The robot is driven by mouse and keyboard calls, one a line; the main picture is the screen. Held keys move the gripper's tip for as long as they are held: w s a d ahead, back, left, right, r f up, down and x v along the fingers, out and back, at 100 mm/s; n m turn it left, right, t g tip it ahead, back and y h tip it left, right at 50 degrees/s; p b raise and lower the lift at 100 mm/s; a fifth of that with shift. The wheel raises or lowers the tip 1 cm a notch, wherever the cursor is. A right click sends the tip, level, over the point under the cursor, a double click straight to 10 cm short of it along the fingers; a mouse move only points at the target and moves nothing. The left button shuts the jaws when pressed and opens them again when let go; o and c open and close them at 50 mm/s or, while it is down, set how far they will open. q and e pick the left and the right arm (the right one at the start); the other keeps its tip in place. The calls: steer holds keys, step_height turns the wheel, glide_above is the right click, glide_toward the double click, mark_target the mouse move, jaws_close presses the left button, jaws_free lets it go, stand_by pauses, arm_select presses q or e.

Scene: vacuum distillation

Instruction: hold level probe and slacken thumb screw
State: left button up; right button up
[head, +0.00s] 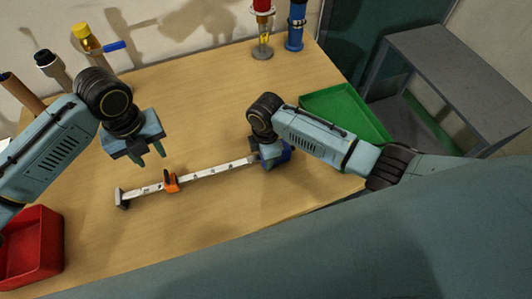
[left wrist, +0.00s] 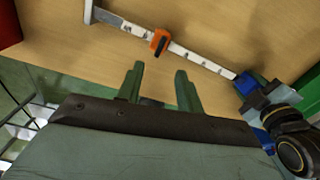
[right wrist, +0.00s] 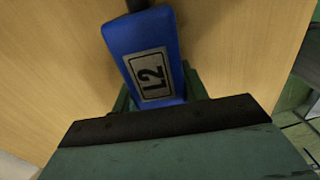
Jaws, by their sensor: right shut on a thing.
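The level probe is a long white graduated bar (head: 212,172) lying over the table, with a blue end block (head: 284,157) at its right. The block bears the label L2 in the right wrist view (right wrist: 152,58). An orange piece (head: 171,181), which may be the thumb screw's slider, sits on the bar; it also shows in the left wrist view (left wrist: 160,41). My right gripper (head: 271,155) is shut on the blue block. My left gripper (head: 150,156) is open and empty, above and behind the bar near the orange piece.
A red bin (head: 36,245) stands at the front left and a green tray (head: 345,112) at the right. Several bottles or tools, one with a yellow cap (head: 84,34), stand at the back left. A blue cylinder (head: 296,25) stands at the back.

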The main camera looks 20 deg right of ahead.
steer(key=shift+c, duration=1.1)
steer(key=o, duration=0.6)
steer(key=c, duration=0.7)
arm_select(q)
steer(key=shift+o, duration=0.4)
arm_select(e)
jaws_close()
arm_select(q)
steer(key=o, duration=0.4)
steer(key=n+h, duration=0.4)
steer(key=n, duration=1.2)
glide_toward(165, 176)
steer(key=x, duration=0.8)
steer(key=shift+d+f, duration=0.15)
steer(key=shift+f, duration=0.1)
steer(key=shift+c, duration=0.2)
steer(key=shift+h, duration=0.3)
steer(key=c, duration=1)
